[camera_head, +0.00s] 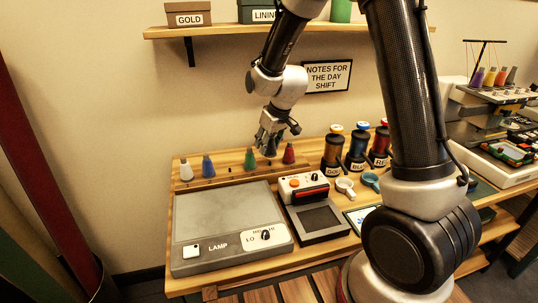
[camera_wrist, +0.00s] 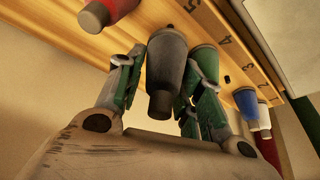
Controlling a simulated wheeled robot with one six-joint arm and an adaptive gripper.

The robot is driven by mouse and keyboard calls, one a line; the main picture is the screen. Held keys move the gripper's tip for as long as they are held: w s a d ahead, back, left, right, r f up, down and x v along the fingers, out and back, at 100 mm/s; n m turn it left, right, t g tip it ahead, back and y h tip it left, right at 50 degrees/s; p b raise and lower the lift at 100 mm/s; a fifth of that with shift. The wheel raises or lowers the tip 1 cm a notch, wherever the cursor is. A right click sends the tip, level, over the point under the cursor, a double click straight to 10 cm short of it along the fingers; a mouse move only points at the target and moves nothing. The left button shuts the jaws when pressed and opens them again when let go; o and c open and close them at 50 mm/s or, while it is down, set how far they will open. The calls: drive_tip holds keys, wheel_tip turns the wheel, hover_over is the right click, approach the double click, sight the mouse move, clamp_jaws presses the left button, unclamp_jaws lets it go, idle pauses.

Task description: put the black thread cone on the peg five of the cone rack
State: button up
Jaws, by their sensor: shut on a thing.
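The black thread cone (camera_wrist: 166,62), dark grey in the wrist view, is between the fingers of my gripper (camera_wrist: 158,82), narrow tip toward the camera. My gripper (camera_head: 270,142) is shut on it above the cone rack (camera_head: 229,171), between the green cone (camera_head: 249,158) and the red cone (camera_head: 288,153). In the wrist view, a small dark peg (camera_wrist: 191,5) shows bare beyond the held cone, near what looks like the number 5. The cone appears apart from this peg; the height of the gap is unclear. The fingers hide much of the cone in the head view.
The blue cone (camera_head: 208,167) and white cone (camera_head: 186,171) stand at the rack's left. An empty peg (camera_wrist: 227,79) shows between green and blue. The green cone is close to my fingers. A lamp panel (camera_head: 229,216) lies in front; large spools (camera_head: 334,150) stand to the right.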

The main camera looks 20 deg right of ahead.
sight(267, 152)
drive_tip(key=shift+f, duration=2.05)
drive_tip(key=shift+f, duration=0.1)
drive_tip(key=o, duration=0.7)
drive_tip(key=v, duration=1.1)
drive_tip(key=shift+s+r, duration=0.15)
drive_tip(key=shift+r, duration=0.2)
drive_tip(key=s+d+r+m, duration=0.2)
drive_tip(key=s+d+r, duration=0.6)
drive_tip(key=s+r, duration=0.3)
drive_tip(key=s+d+m+h, duration=0.1)
drive_tip(key=s+d, duration=0.2)
drive_tip(key=s, duration=0.5)
drive_tip(key=s+d+r+m, duration=0.1)
drive_tip(key=s+d, duration=0.1)
drive_tip(key=s, duration=0.6)
drive_tip(key=shift+s+d+r+h, duration=0.2)
drive_tip(key=shift+d+r+h, duration=0.15)
drive_tip(key=shift+h, duration=0.05)
